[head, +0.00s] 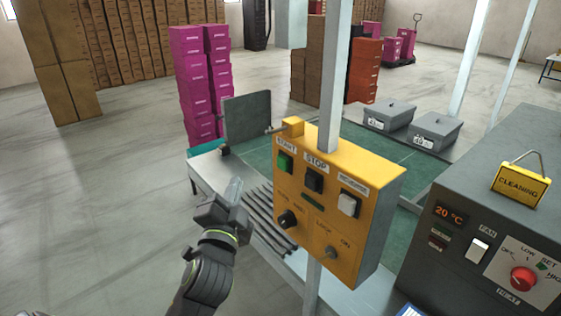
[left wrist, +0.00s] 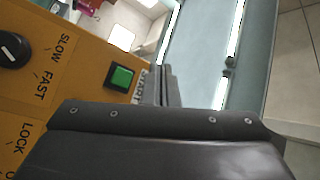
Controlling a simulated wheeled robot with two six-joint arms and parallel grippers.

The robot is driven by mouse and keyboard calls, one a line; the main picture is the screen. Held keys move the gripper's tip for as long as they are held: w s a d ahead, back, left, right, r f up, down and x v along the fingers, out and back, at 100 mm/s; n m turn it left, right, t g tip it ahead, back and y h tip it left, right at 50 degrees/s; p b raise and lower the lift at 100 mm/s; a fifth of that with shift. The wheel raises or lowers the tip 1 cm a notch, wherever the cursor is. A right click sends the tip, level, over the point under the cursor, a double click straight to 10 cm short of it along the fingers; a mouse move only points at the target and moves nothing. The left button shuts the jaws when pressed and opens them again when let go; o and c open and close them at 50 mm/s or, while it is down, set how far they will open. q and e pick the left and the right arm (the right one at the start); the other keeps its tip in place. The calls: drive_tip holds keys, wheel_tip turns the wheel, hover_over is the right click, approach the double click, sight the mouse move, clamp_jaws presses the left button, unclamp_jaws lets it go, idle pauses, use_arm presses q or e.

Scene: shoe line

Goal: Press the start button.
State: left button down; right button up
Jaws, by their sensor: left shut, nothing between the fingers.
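The green start button (head: 285,162) is at the upper left of a yellow control box (head: 340,190) on a post, under the label START. In the left wrist view the green button (left wrist: 121,78) sits in a black surround, above my dark gripper body. My left gripper (head: 235,186) is shut and empty, to the left of the box and a little lower than the button. In the head view it looks apart from the button. My right gripper is in neither view.
The box also has a black stop button (head: 314,180), a white button (head: 348,205), a black speed knob (head: 288,219) and a lock switch (head: 331,252). A grey heater unit (head: 500,200) with a cleaning sign (head: 520,183) stands right. Open floor lies left.

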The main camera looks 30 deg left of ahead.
sight(283, 163)
use_arm(q)
drive_tip(key=shift+w, duration=0.15)
drive_tip(key=w+d+b, duration=0.1)
drive_tip(key=w+d, duration=0.2)
drive_tip(key=w, duration=0.5)
drive_tip(key=shift+d, duration=0.2)
drive_tip(key=shift+s, duration=0.1)
idle(1.2)
idle(0.9)
drive_tip(key=shift+w+d, duration=0.15)
drive_tip(key=shift+w, duration=0.3)
